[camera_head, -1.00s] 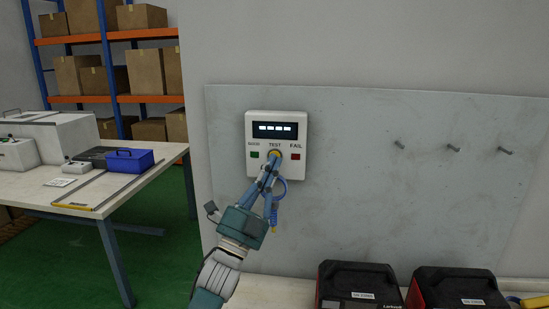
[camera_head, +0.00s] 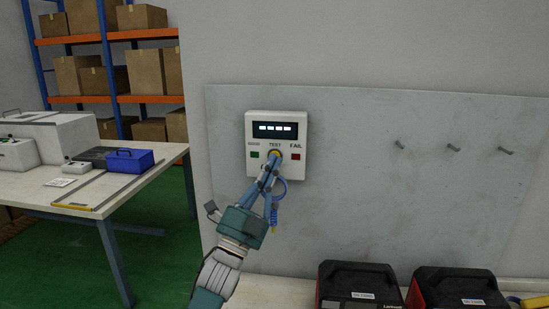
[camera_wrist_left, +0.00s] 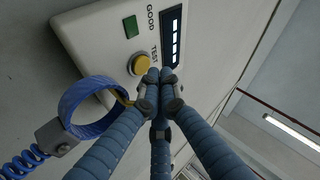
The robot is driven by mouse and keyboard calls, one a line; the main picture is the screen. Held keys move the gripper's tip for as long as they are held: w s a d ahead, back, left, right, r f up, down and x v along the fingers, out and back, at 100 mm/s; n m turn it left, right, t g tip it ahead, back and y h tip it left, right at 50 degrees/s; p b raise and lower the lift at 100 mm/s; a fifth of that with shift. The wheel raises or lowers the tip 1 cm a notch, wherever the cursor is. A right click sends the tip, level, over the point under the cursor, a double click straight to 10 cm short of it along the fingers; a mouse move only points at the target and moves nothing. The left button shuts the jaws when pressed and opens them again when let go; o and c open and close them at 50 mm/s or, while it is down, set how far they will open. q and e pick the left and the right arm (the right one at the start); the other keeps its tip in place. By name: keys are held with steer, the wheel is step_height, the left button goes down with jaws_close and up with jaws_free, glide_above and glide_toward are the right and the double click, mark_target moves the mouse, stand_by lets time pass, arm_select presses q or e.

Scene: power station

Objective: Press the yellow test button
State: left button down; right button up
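The white test box (camera_head: 290,170) is mounted on the grey wall panel, with a lit display, a green GOOD light and a red FAIL light. Its yellow test button (camera_head: 275,153) sits under the word TEST, partly covered by my fingers; it also shows in the left wrist view (camera_wrist_left: 139,64). My left gripper (camera_head: 269,162) has its blue fingers drawn together, with the tips right at the button. My right gripper is not in view.
A blue coiled cord with a loop (camera_wrist_left: 88,108) hangs beside the fingers below the box. Hooks (camera_head: 452,148) stick out of the panel at right. Two black and red cases (camera_head: 358,284) stand on the bench below. A table with a blue box (camera_head: 130,161) is at left.

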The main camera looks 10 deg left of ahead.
arm_select(q)
steer(key=shift+w, duration=0.3)
steer(key=shift+w+b, duration=0.2)
steer(key=shift+b, duration=0.1)
steer(key=shift+w+a, duration=0.15)
steer(key=shift+w, duration=0.05)
stand_by(0.5)
stand_by(0.4)
steer(key=shift+s+d+f, duration=0.15)
steer(key=shift+s+d, duration=0.1)
steer(key=shift+s, duration=0.45)
